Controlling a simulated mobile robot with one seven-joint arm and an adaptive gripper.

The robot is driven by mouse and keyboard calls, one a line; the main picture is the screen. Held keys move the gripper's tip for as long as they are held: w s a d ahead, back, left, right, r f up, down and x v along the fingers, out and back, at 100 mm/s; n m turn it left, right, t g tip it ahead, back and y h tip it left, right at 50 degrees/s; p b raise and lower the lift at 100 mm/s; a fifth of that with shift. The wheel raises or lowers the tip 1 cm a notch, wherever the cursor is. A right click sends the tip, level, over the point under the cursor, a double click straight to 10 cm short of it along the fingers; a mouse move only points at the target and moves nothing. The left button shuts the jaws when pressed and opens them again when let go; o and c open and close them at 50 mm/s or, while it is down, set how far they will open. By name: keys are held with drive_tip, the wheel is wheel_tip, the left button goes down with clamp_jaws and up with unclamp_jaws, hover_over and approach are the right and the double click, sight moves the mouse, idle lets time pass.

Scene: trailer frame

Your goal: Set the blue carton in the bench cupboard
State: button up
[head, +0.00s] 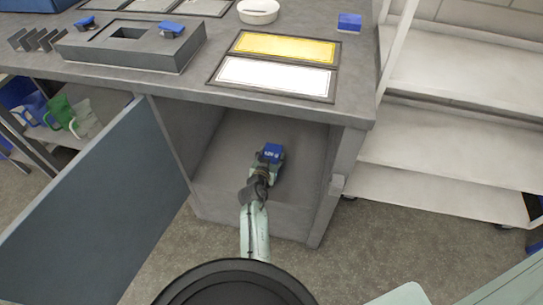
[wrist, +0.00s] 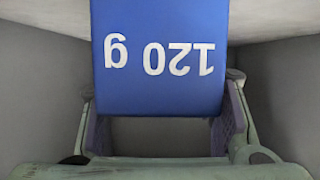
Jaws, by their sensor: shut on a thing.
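The blue carton (head: 272,152) is inside the open bench cupboard (head: 219,175), above its floor. In the wrist view the carton (wrist: 160,85) fills the upper middle, with "120 g" printed upside down on its face. My gripper (head: 267,170) reaches into the cupboard from the front and is shut on the carton. In the wrist view the gripper's fingers (wrist: 160,128) stand on either side of the carton's lower part. The cupboard door (head: 100,215) is swung open to the left. Whether the carton touches the cupboard floor cannot be told.
The benchtop (head: 215,85) above carries a grey fixture (head: 130,48), yellow and white framed panels (head: 275,75), another blue block (head: 349,22) and a white round dish (head: 258,10). White shelves (head: 450,140) stand at right. Mugs (head: 60,115) sit on a shelf at left. The cupboard floor around the carton looks clear.

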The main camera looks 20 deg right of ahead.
drive_tip(key=shift+r, duration=0.2)
drive_tip(key=shift+f, duration=0.1)
drive_tip(key=shift+f, duration=0.2)
drive_tip(key=o, duration=1.2)
drive_tip(key=shift+r, duration=0.1)
drive_tip(key=shift+r, duration=0.2)
drive_tip(key=shift+s+a, duration=0.15)
drive_tip(key=shift+s, duration=0.15)
drive_tip(key=b+v, duration=0.1)
drive_tip(key=v, duration=1)
drive_tip(key=shift+s+a+r, duration=0.1)
drive_tip(key=shift+s+a, duration=0.05)
